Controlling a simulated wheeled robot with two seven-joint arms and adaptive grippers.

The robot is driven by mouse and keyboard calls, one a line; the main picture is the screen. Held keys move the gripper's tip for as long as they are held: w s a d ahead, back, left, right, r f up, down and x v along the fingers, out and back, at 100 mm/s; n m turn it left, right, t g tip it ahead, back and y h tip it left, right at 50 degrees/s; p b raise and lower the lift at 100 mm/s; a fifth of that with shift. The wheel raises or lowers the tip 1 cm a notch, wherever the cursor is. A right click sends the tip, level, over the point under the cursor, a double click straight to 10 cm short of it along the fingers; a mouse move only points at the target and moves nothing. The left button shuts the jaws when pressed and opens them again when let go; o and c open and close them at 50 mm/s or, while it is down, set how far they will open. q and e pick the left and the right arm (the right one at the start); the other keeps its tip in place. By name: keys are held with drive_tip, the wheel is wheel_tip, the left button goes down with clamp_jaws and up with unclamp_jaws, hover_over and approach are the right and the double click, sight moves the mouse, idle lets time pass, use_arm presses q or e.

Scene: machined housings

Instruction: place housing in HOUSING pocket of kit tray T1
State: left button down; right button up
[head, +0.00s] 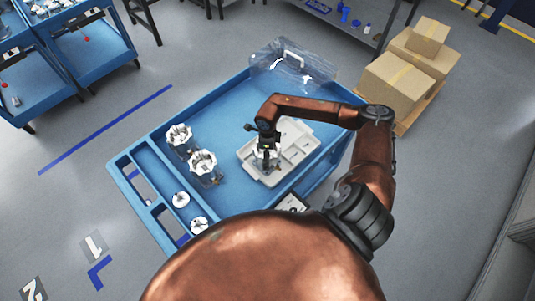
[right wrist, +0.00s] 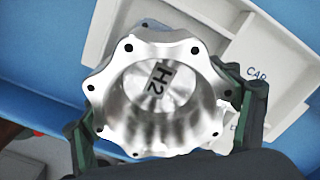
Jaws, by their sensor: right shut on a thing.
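A silver scalloped housing marked H2 (right wrist: 160,85) fills the middle of the right wrist view, open end facing the camera. My right gripper (head: 267,156) is shut on it, one dark green-edged finger on each side. In the head view they are over the left part of the light grey kit tray (head: 299,139). My left gripper is not in view.
The tray lies on a blue cart (head: 232,112). Two more silver housings (head: 179,134) (head: 203,162) stand left of it. Two small round parts (head: 181,199) (head: 199,224) sit nearer the front. A clear bin (head: 292,66) is at the back; cardboard boxes (head: 397,82) stand right.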

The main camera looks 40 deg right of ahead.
drive_tip(key=shift+r, duration=0.1)
drive_tip(key=o, duration=2.1)
wheel_tip(320, 180, up, 12)
drive_tip(key=shift+b, duration=0.4)
drive_tip(key=shift+a, duration=0.1)
